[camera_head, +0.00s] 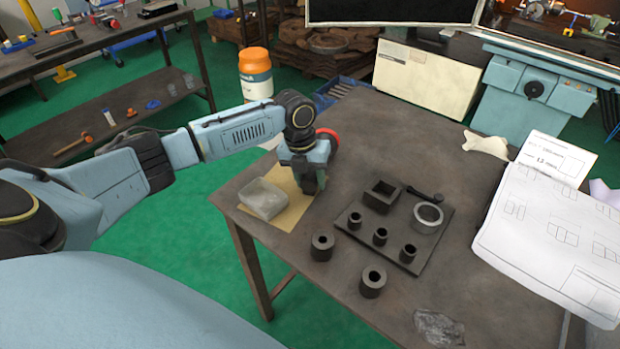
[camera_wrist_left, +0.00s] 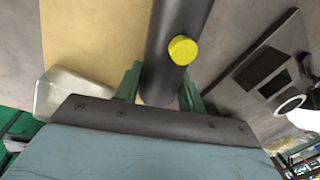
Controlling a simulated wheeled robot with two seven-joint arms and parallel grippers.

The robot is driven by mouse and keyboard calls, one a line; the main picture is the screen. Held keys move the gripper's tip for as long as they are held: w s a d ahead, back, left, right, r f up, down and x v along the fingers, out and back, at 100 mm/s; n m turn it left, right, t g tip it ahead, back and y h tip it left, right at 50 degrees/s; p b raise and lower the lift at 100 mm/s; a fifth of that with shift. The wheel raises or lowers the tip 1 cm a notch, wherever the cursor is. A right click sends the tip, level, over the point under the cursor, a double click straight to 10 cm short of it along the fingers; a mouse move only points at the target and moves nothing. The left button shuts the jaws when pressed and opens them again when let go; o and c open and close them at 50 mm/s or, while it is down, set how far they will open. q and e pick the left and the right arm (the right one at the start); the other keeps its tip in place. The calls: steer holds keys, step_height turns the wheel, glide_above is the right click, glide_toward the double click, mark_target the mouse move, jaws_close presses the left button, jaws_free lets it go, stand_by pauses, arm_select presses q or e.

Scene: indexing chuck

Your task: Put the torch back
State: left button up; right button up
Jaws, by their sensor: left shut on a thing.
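The torch (camera_wrist_left: 178,28) is a dark cylinder with a yellow button in the left wrist view. My left gripper (camera_wrist_left: 160,88) is shut on it, with green fingers on either side. In the head view the left gripper (camera_head: 312,182) is over the beige mat (camera_head: 295,212), left of the dark fixture plate (camera_head: 428,258), and mostly hides the torch. A red round part (camera_head: 328,136) shows behind the wrist; I cannot tell if it belongs to the torch. The plate carries a square open socket (camera_head: 381,195), a pale ring and several dark bushings. My right gripper is not in view.
A translucent tray (camera_head: 263,198) stands on the mat beside the gripper. Two loose dark bushings (camera_head: 322,247) (camera_head: 373,281) stand before the plate. A small black item (camera_head: 425,194) lies behind it. Papers (camera_head: 555,225) cover the right side. Table (camera_head: 340,300) is bare near the front edge.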

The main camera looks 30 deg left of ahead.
arm_select(q)
steer(key=shift+w+f, duration=0.1)
steer(key=o, duration=0.9)
steer(key=r, duration=0.4)
steer(key=a+r, duration=0.1)
steer(key=r, duration=0.3)
steer(key=a+r, duration=0.1)
steer(key=r, duration=0.3)
steer(key=shift+s, duration=0.35)
steer(key=shift+f, duration=0.1)
